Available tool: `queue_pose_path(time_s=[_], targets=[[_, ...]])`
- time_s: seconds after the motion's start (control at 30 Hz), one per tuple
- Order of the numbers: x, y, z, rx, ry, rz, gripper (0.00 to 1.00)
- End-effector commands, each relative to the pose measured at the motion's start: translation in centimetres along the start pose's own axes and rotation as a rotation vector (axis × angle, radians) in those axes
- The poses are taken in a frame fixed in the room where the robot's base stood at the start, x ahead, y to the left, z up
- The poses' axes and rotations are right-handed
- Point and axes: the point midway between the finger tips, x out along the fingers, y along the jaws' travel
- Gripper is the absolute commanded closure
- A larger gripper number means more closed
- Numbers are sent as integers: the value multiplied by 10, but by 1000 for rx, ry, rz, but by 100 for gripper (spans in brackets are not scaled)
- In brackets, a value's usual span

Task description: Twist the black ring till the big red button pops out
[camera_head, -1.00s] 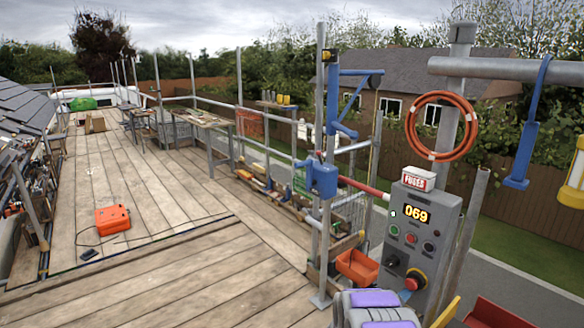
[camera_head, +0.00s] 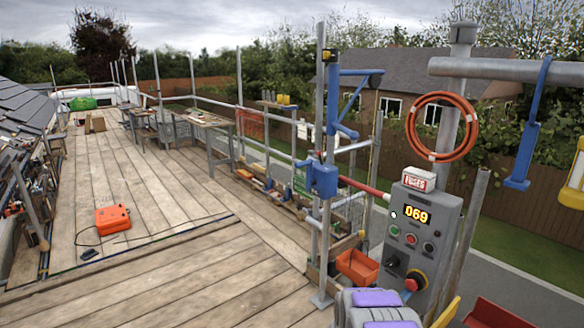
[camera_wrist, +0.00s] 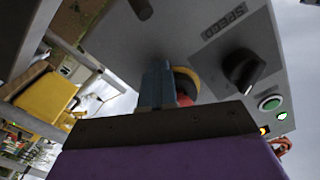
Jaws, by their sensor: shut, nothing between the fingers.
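The grey control box (camera_head: 445,225) stands at right in the head view with a lit 069 display. Its red button (camera_head: 412,284) sits low on the front over a yellow disc (camera_head: 423,277). My gripper (camera_head: 405,294) is beside the button's left edge. In the wrist view my blue gripper fingers (camera_wrist: 157,84) are shut with nothing between them and partly cover the red button (camera_wrist: 184,100) and yellow disc (camera_wrist: 188,78). I cannot tell whether they touch the button.
A black knob (camera_wrist: 243,70) marked SPEED sits close to the button. Green button (camera_head: 394,231) and other small buttons are above it. An orange bin (camera_head: 357,267) hangs left of the box. A grey post (camera_head: 470,235) stands right of it.

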Motion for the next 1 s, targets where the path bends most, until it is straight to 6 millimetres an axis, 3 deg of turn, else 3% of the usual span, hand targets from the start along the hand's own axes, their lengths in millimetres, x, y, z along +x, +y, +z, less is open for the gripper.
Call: queue_pose_path(time_s=[1.0], targets=[[0, -18, -8, 9, 17, -4, 100]])
